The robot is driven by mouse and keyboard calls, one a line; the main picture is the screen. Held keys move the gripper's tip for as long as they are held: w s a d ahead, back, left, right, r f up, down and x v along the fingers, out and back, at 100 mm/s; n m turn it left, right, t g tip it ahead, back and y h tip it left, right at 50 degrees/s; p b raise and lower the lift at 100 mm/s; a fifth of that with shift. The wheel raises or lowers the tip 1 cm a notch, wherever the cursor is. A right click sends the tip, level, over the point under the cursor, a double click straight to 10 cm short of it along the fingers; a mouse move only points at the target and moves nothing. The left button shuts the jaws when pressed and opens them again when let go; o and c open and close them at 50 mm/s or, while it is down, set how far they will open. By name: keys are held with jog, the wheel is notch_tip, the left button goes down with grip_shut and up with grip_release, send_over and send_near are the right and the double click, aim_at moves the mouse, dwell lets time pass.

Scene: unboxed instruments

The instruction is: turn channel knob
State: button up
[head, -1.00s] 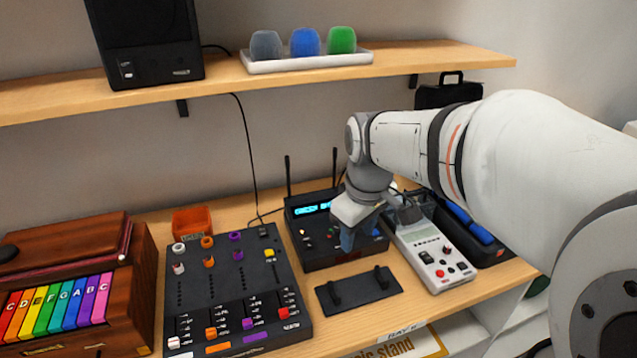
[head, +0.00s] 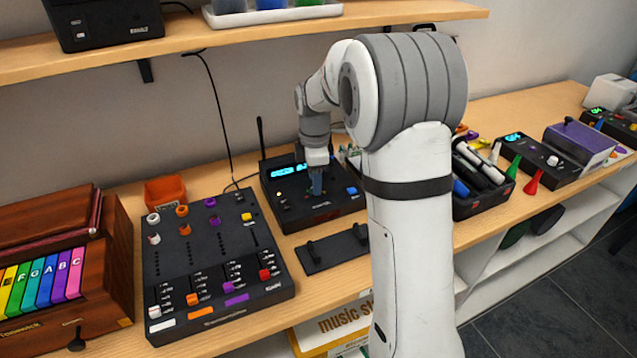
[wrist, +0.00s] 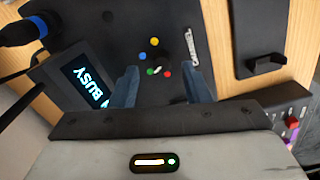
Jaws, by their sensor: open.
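A black receiver (head: 325,213) with a lit cyan display (head: 283,171) stands on the bench. In the wrist view the display (wrist: 88,84) reads "BUSY". A dark round knob (wrist: 158,62) with a small white mark seems to sit among yellow, blue, green and red dots; its outline is hard to make out against the black face. My gripper (head: 316,183) points down over the receiver's face. In the wrist view its blue fingers (wrist: 163,88) are open, one on each side of the knob area, with nothing between them. Contact with the knob cannot be told.
A black plate with hooks (head: 333,250) lies in front of the receiver. A mixer (head: 215,265) with coloured knobs is to the left. An antenna (head: 262,137) rises at the receiver's back left. A shelf (head: 400,15) runs above; a pen tray (head: 480,180) stands right.

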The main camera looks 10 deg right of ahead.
jog(key=shift+f, duration=1.1)
jog(key=c, duration=0.9)
jog(key=shift+d, duration=0.25)
grip_shut()
jog(key=shift+a+r, duration=0.1)
jog(key=shift+a, duration=0.1)
